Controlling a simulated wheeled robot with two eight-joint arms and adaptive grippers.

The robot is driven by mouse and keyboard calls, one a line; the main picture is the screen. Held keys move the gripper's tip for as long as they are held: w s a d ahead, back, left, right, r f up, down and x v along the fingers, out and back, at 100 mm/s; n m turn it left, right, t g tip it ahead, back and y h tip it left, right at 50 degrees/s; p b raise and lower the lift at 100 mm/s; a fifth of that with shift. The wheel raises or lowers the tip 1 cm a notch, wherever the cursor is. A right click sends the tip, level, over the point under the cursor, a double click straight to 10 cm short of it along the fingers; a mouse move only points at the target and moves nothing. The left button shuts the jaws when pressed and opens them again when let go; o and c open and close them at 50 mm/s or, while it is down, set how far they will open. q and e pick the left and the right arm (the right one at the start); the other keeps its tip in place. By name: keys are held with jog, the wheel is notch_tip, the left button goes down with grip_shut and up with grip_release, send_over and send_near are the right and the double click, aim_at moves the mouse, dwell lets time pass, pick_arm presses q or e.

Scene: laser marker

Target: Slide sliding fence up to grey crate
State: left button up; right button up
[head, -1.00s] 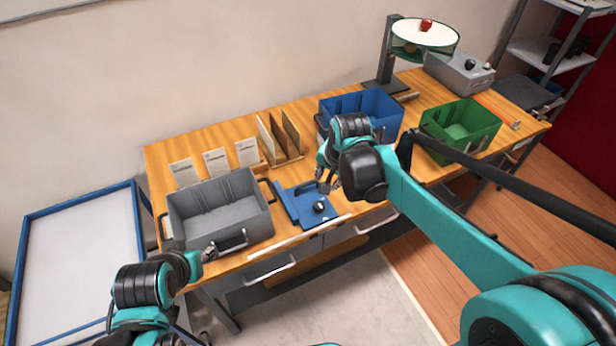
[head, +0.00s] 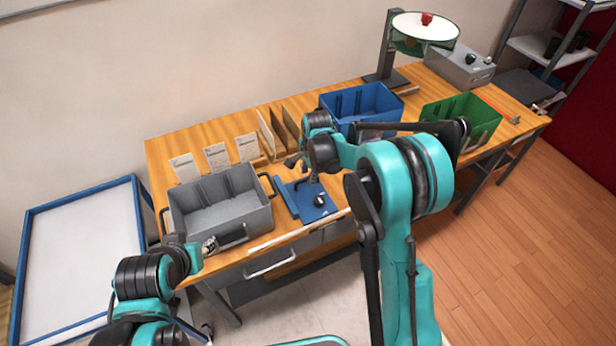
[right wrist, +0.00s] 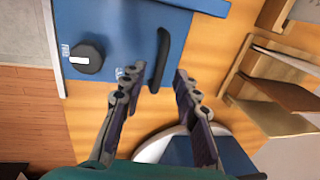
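The blue sliding fence (head: 287,198) is a raised strip on the left side of a blue plate (head: 310,207). The plate carries a black knob (head: 320,200). The grey crate (head: 220,213) stands to the left, with a small gap from the fence. In the right wrist view the plate (right wrist: 112,28) shows the knob (right wrist: 86,58) and a black bar handle (right wrist: 160,60). My right gripper (head: 302,170) is above the plate's back part. In its wrist view the gripper (right wrist: 155,80) is open, with fingertips apart near the handle. My left gripper (head: 210,245) is by the crate's front handle; its opening is unclear.
Upright card dividers (head: 275,135) and small cards (head: 217,158) stand behind. A blue crate (head: 360,103), a green crate (head: 455,108) and a lamp stand (head: 385,70) are to the right. The wooden table (head: 185,135) is clear near the wall.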

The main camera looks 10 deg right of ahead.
jog(key=shift+w+f, duration=0.1)
jog(key=shift+f, duration=0.4)
grip_shut()
jog(key=shift+a, duration=0.15)
